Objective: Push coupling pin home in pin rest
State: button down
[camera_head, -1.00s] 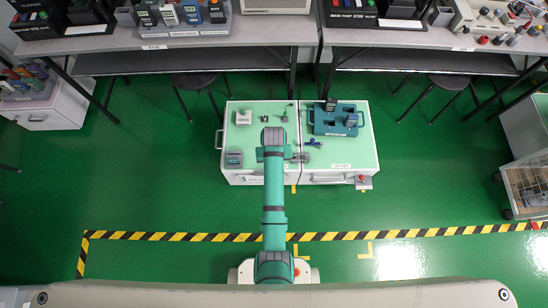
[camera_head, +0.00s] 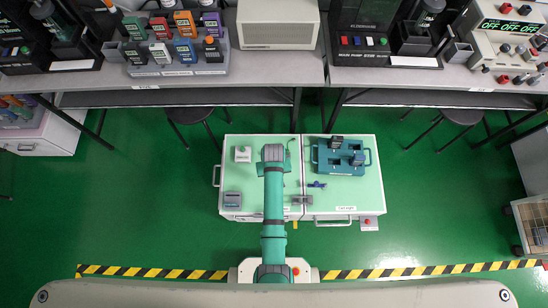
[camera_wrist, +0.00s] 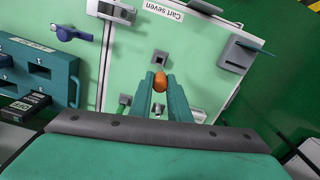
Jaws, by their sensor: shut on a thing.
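My gripper (camera_wrist: 160,88) reaches down over the left cart (camera_head: 232,175). Its teal fingers are shut on a rounded orange thing (camera_wrist: 159,83), which I take to be the coupling pin's head. The pin's lower part is hidden. A small grey block with a dark square opening (camera_wrist: 160,58) lies just above the fingertips in the wrist view and may be the pin rest. I cannot tell whether the pin touches or sits in anything. In the head view my arm hides the fingers and pin.
A teal slotted tray (camera_head: 341,157) with dark testers stands on the right cart. A blue clamp-like part (camera_head: 317,185) lies nearby. A grey device (camera_head: 232,199) and a white block (camera_head: 242,154) stand on the left cart. Benches with testers (camera_head: 175,70) line the back.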

jog(key=shift+w, duration=0.15)
jog(key=shift+f, duration=2.3)
jog(key=shift+f, duration=2.2)
jog(key=c, duration=1.6)
grip_release()
notch_tip(320, 180, up, 11)
jog(key=shift+f, duration=0.1)
